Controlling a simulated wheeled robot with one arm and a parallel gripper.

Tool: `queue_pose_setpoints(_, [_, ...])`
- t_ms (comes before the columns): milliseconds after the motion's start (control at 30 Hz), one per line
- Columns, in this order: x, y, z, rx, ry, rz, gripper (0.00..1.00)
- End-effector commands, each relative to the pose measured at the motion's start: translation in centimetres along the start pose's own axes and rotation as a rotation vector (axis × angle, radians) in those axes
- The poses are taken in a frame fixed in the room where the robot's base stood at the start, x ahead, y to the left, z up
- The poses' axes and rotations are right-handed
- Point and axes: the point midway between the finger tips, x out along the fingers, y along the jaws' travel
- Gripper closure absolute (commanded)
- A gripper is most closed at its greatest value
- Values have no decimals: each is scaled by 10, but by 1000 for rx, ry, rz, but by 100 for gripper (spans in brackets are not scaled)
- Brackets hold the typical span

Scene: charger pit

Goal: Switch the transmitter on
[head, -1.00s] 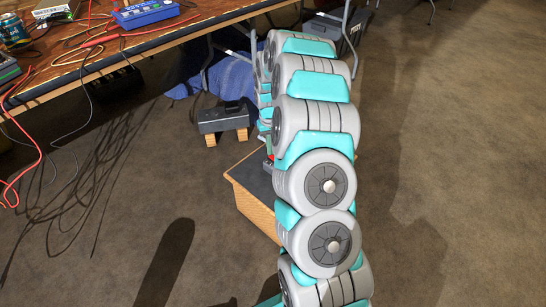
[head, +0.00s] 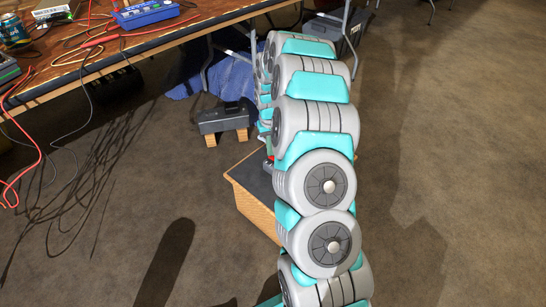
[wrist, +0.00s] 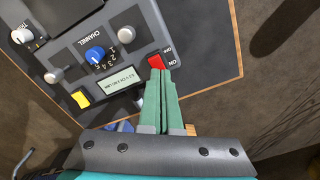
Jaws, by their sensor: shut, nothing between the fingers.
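The transmitter (wrist: 98,62) is a dark grey panel in the wrist view, with a red rocker switch (wrist: 155,62) marked ON and OFF at its right side. It also carries a blue channel knob (wrist: 96,55), a small lit display (wrist: 121,81) and a yellow button (wrist: 81,98). My gripper (wrist: 159,71) has green fingers, shut and empty, with the tips at the near edge of the red switch. I cannot tell whether they touch it or which way the rocker is tipped. In the head view my arm hides most of the transmitter.
The transmitter rests on a wooden box with a dark top (head: 246,176). Behind it stand a dark case on wooden feet (head: 224,118) and a blue cloth (head: 232,76). A cluttered table (head: 120,55) with hanging cables is at upper left. The carpet on the right is clear.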

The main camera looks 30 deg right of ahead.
Motion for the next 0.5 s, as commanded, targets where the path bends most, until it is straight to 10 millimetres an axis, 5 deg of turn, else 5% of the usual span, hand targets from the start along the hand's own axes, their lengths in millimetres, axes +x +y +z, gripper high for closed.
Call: queue_pose_setpoints(500, [-39,0,0,0,1,0,100])
